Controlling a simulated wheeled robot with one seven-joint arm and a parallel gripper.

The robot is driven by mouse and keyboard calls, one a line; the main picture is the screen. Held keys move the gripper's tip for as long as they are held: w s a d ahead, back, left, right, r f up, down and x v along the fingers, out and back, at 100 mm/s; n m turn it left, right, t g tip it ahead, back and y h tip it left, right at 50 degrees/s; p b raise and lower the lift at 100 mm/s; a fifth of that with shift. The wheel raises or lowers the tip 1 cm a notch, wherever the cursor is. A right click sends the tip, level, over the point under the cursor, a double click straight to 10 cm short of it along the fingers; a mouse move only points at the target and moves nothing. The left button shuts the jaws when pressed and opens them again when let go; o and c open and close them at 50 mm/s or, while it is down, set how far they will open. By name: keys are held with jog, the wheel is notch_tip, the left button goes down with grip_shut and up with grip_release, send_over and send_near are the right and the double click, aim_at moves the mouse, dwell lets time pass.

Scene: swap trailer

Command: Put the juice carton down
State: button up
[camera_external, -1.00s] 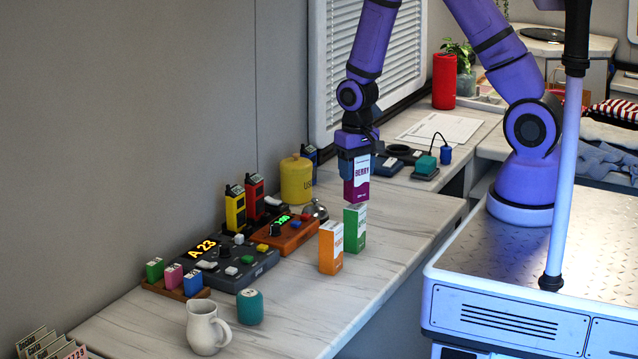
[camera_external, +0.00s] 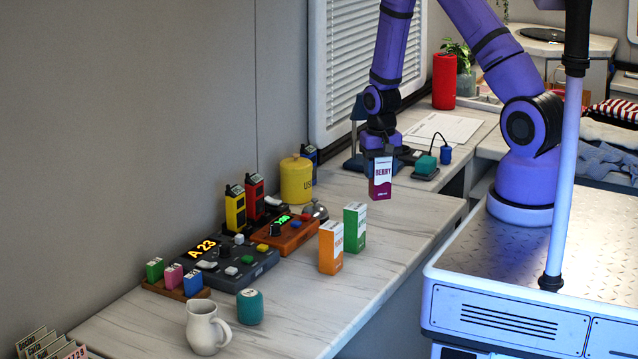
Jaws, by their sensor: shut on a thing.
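The juice carton (camera_external: 380,181) is purple and white and marked BERRY. It hangs upright below my gripper (camera_external: 377,155), which is shut on its top part. The carton appears raised above the marble counter (camera_external: 420,208), to the right of and behind the other cartons. A green carton (camera_external: 355,228) and an orange carton (camera_external: 331,247) stand upright close together on the counter, in front and to the left of the held one.
A service bell (camera_external: 315,211), an orange box with a dial (camera_external: 285,236) and a yellow canister (camera_external: 296,180) stand to the left. A white mug (camera_external: 206,329) and teal can (camera_external: 250,307) are nearer. Bare counter lies right of the green carton.

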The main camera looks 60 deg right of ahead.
jog(key=shift+f, duration=4)
jog(key=shift+f, duration=0.1)
jog(key=o, duration=1)
notch_tip(320, 180, up, 12)
jog(key=shift+r, duration=0.15)
notch_tip(320, 180, up, 12)
jog(key=n+t, duration=0.1)
jog(key=n, duration=0.1)
send_over(379, 198)
jog(key=a, duration=0.2)
jog(key=s+a+r+n+t, duration=0.1)
jog(key=s+a+r, duration=0.1)
jog(key=r, duration=0.3)
jog(key=s+a+r+n+t, duration=0.1)
jog(key=s+a+r, duration=0.1)
jog(key=r, duration=0.3)
jog(key=s+a+r+n, duration=0.1)
jog(key=s+a+r, duration=0.1)
jog(key=s+r, duration=0.2)
jog(key=s+a+r+n+t, duration=0.1)
jog(key=s+a+r+n, duration=0.1)
jog(key=s+r, duration=0.3)
jog(key=s+a+r+n+t, duration=0.1)
jog(key=s+r, duration=0.3)
jog(key=s, duration=0.4)
jog(key=shift+s+a+r+n, duration=0.15)
jog(key=shift+a+n, duration=0.35)
jog(key=shift+a, duration=0.1)
